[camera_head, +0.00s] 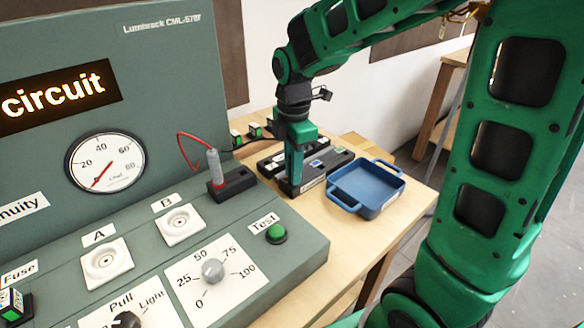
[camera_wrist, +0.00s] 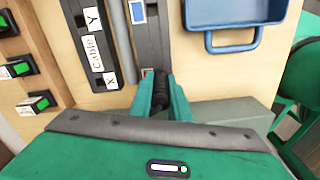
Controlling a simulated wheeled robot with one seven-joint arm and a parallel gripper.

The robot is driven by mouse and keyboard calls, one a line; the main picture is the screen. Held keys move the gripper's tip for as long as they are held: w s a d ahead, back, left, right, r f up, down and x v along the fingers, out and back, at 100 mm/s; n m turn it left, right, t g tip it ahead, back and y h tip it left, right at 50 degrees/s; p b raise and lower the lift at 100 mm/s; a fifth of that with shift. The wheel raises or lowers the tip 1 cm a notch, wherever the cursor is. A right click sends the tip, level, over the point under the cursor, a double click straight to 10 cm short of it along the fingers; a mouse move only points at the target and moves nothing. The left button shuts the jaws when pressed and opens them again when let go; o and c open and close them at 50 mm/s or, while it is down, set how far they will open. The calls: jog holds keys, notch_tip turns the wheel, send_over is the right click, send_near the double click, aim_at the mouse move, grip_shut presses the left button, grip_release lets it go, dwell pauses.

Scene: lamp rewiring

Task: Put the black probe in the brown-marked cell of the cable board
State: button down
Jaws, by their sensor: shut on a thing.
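My gripper (camera_head: 293,182) points down over the dark cable board (camera_head: 335,160). In the wrist view, my gripper (camera_wrist: 161,88) is shut on a dark ribbed piece, which appears to be the black probe (camera_wrist: 160,97). The probe's tip is at or just over the near end of the cable board (camera_wrist: 149,48); I cannot tell how deep it sits. One cell has a blue mark (camera_wrist: 138,13).
A blue tray (camera_head: 339,200) stands right of the board. A red-tipped grey probe (camera_head: 214,166) with a red lead stands in a black holder (camera_head: 237,183). The green tester console (camera_head: 300,262) fills the left. Green-buttoned blocks (camera_wrist: 20,69) lie beside the board.

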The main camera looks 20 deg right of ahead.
jog(key=c, duration=1.6)
grip_release()
notch_tip(320, 180, up, 11)
jog(key=shift+f, duration=0.2)
jog(key=s+d+f+m, duration=0.3)
jog(key=s+d+m, duration=0.2)
jog(key=s+m, duration=0.2)
jog(key=s+d+f+m, duration=0.2)
jog(key=s+d+m, duration=0.4)
jog(key=s+m, duration=0.2)
jog(key=s+d+f+m, duration=0.3)
jog(key=s+d+m, duration=0.3)
jog(key=s+m, duration=0.2)
jog(key=shift+s+d+f+m, duration=0.1)
jog(key=shift+d+f+m, duration=0.05)
jog(key=shift+m, duration=0.35)
jog(key=shift+s+d+f+m, duration=0.1)
jog(key=shift+f+m, duration=0.05)
jog(key=shift+m, duration=0.35)
